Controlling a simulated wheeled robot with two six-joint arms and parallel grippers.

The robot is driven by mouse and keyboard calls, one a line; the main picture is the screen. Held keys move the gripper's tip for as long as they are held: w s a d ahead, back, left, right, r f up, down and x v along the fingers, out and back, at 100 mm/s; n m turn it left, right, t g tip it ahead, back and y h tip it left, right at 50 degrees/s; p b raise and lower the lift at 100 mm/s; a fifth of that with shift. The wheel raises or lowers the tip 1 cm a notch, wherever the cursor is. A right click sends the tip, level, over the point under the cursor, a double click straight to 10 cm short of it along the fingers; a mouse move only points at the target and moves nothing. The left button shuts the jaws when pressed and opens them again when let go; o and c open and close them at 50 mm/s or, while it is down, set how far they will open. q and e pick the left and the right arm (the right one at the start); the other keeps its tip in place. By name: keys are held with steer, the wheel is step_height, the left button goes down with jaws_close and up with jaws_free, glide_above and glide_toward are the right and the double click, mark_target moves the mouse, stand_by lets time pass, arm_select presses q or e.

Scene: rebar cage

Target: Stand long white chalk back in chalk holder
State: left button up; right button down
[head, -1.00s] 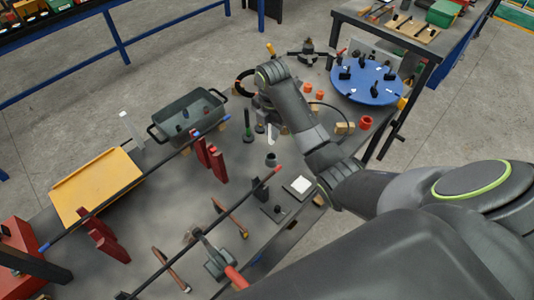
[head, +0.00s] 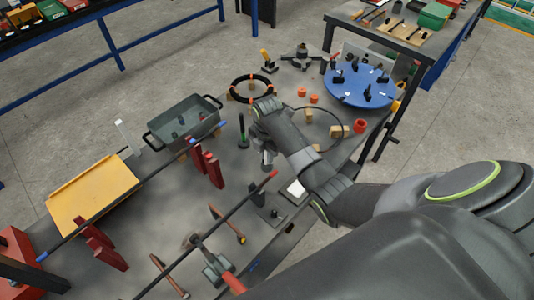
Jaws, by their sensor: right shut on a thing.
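My right gripper (head: 267,155) points down over the middle of the bench, at the end of my right arm. It is shut on the long white chalk, which is mostly hidden by the gripper; only a small pale patch shows there. The grey chalk holder is hidden or merges with the gripper just below it, so I cannot tell whether the chalk is in it, touching it or above it. My left gripper is not in view.
A green-handled tool (head: 242,131) stands just left of the gripper. A long dark bar (head: 215,228) with a red tip crosses in front. A grey bin (head: 186,127), red clamps (head: 211,165) and a black ring (head: 252,88) surround the area.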

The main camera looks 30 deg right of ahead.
steer(key=shift+f, duration=0.25)
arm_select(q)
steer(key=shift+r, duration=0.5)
arm_select(e)
steer(key=shift+f, duration=0.1)
steer(key=shift+f, duration=0.25)
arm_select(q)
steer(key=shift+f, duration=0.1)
arm_select(e)
steer(key=c, duration=1.4)
jaws_free()
steer(key=shift+r, duration=0.1)
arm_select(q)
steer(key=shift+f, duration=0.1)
